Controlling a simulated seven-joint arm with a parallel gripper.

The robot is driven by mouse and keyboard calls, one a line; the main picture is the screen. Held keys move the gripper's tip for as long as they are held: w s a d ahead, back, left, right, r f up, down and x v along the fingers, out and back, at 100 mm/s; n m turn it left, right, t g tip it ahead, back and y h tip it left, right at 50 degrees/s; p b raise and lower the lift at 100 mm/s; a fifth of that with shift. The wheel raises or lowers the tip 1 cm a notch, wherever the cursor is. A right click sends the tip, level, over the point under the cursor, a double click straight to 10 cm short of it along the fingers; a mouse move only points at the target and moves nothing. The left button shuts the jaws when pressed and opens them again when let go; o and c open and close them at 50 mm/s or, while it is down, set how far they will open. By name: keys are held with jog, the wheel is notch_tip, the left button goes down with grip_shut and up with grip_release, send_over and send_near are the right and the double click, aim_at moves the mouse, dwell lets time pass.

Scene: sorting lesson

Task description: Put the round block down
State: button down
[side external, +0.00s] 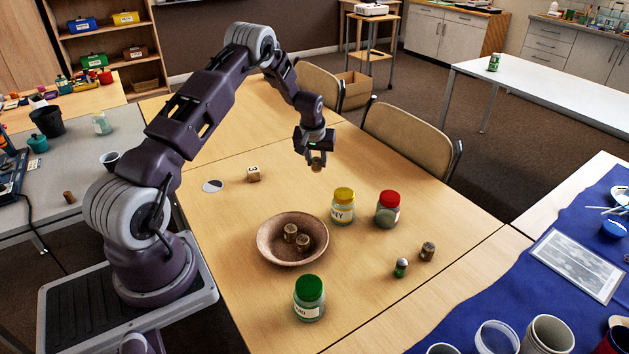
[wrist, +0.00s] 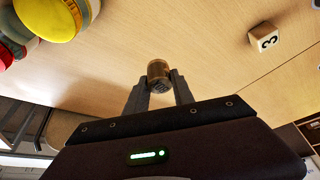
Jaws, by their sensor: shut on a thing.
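My gripper (side external: 316,161) is shut on a round block (side external: 317,165), a small brown cylinder with a dark end. The block also shows between the fingertips in the wrist view (wrist: 159,75). My gripper holds it over the far part of the wooden table (side external: 235,215), behind the jars. I cannot tell exactly how high it is above the table. Two similar round blocks lie in a brown bowl (side external: 266,240) at the table's middle. Another round block (side external: 428,251) stands at the right, beside a small green-and-grey piece (side external: 401,268).
A yellow-lidded jar (side external: 343,207), a red-lidded jar (side external: 388,210) and a green-lidded jar (side external: 309,299) stand around the bowl. Chairs (side external: 412,138) stand along the far edge. Table between cube and jars is clear.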

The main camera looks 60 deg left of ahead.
jog(key=s+m, duration=0.1)
jog(key=s, duration=0.3)
jog(key=r+m+h, duration=0.1)
jog(key=m+h, duration=0.5)
jog(key=m, duration=0.8)
send_over(291, 252)
jog(key=s, duration=0.2)
jog(key=shift+t, duration=0.4)
jog(key=f, duration=0.9)
jog(key=shift+w+a+f, duration=0.1)
jog(key=shift+w+a, duration=0.1)
jog(key=shift+a, duration=0.1)
jog(key=shift+f+y, duration=0.1)
jog(key=shift+y, duration=0.2)
jog(key=shift+f, duration=0.1)
jog(key=c, duration=1.4)
grip_release()
jog(key=shift+o, duration=0.2)
